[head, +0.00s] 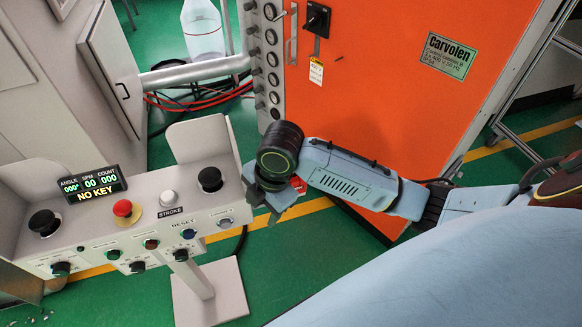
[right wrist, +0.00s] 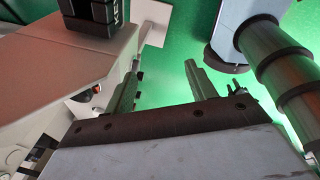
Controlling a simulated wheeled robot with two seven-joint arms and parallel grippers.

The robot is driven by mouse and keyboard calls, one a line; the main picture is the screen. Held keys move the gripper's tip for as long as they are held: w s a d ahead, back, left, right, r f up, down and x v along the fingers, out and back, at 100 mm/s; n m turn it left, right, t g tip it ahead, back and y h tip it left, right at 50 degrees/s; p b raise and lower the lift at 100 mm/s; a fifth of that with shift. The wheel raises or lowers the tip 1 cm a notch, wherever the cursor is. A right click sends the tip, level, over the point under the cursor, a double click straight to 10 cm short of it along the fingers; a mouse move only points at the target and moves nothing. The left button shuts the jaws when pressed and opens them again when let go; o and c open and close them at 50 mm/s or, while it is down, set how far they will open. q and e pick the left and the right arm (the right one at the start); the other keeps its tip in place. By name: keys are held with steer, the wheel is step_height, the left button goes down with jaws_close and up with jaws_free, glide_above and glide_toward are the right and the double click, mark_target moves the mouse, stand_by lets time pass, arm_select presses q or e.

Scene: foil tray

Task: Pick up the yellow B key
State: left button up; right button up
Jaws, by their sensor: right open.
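I cannot make out a yellow B key in either view. A small white tag with a yellow and red top (head: 316,71) hangs below a black rotary switch (head: 318,18) on the orange cabinet (head: 385,95); its print is too small to read. My right gripper (head: 270,205) is beside the right end of the control console, in front of the cabinet, partly hidden by its wrist. In the right wrist view its two fingers (right wrist: 161,78) stand apart with nothing between them. My left gripper is not in view.
The grey console (head: 150,205) carries a red stop button (head: 124,209), black buttons, several knobs and a display (head: 92,187) reading "NO KEY". Its pedestal (head: 205,285) stands on the green floor. Red and black cables (head: 200,103) lie behind, near a clear container (head: 202,32).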

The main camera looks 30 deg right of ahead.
steer(key=w+d+r+n, duration=0.2)
steer(key=w+d+r, duration=0.1)
steer(key=d, duration=0.1)
steer(key=w+d+r+n+g+h, duration=0.1)
steer(key=w+d+r+n, duration=0.1)
steer(key=d+r+n, duration=0.1)
steer(key=w+d+r+n+h, duration=0.1)
steer(key=w+d+r+n, duration=0.1)
steer(key=d, duration=0.3)
steer(key=shift+w+d+r+g, duration=0.15)
steer(key=shift+w+r+g, duration=0.25)
steer(key=shift+w, duration=0.45)
steer(key=shift+n, duration=0.3)
step_height(320, 180, down, 7)
steer(key=shift+f+b, duration=0.1)
steer(key=shift+b, duration=0.45)
steer(key=f, duration=0.3)
steer(key=d+f+b, duration=0.1)
steer(key=f, duration=0.1)
steer(key=shift+w+f, duration=0.1)
steer(key=shift+w, duration=0.15)
